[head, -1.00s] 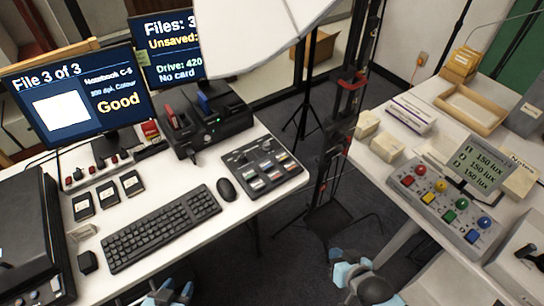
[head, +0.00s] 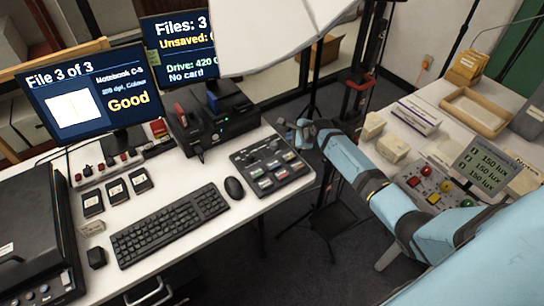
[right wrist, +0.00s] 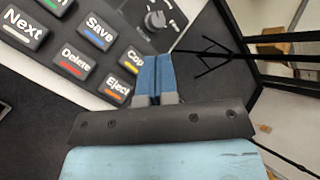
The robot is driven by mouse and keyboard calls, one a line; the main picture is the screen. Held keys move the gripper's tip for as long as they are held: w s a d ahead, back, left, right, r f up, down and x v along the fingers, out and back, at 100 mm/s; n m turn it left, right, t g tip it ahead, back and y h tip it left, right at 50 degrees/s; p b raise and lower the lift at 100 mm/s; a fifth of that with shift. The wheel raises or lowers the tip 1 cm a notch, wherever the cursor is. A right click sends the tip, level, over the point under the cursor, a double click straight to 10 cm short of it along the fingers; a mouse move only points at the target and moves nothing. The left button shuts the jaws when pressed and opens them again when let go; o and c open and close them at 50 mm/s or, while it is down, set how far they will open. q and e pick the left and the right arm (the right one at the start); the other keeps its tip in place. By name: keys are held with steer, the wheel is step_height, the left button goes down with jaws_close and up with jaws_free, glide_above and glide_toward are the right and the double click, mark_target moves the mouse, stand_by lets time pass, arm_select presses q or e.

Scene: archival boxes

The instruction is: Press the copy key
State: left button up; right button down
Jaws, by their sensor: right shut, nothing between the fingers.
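The control panel (head: 246,160) with several labelled keys lies on the white desk, right of the mouse. In the right wrist view, the copy key (right wrist: 132,60) is dark with a yellow stripe, and its label reads "Cop", the end being hidden by my fingers. My right gripper (head: 298,132) is above the desk's right edge, beside the panel's far right side. In the wrist view its blue fingers (right wrist: 153,62) are shut and empty, their tips just right of the copy key. I cannot tell the height gap. My left gripper is not in view.
The Save key (right wrist: 97,32), Delete key (right wrist: 75,62) and Eject key (right wrist: 119,88) are close to the copy key. A black drive dock (head: 215,122) stands behind the panel. The mouse (head: 234,188) and keyboard (head: 170,224) lie to its left.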

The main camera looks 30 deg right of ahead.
steer(key=shift+w+r+m, duration=0.3)
steer(key=shift+w+r, duration=0.1)
steer(key=shift+w, duration=0.3)
steer(key=shift+f, duration=0.15)
steer(key=b, duration=0.9)
glide_above(288, 157)
step_height(288, 157, down, 7)
steer(key=shift+d+r, duration=0.1)
steer(key=shift+f, duration=0.85)
